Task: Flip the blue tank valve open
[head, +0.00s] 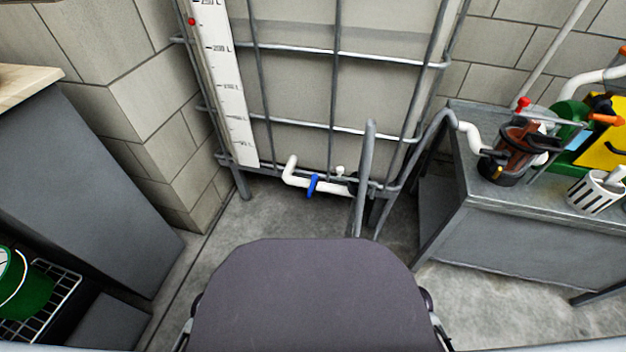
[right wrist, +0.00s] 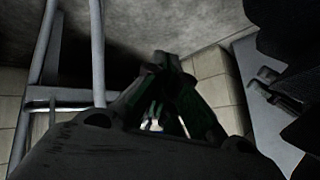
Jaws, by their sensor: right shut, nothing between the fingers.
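The blue tank valve (head: 312,186) is a small blue lever on the white pipe (head: 298,176) at the foot of the caged tank (head: 300,85) in the head view. The lever stands roughly upright, across the pipe. My right gripper (right wrist: 160,58) is in the right wrist view, with its dark fingertips together and nothing visible between them. Neither gripper shows in the head view. The valve cannot be made out in the right wrist view, so the gripper's distance to it cannot be told.
Grey metal bars (head: 365,180) rise just right of the valve. A dark grey cabinet (head: 75,185) stands at left. Concrete floor before the tank is partly clear.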

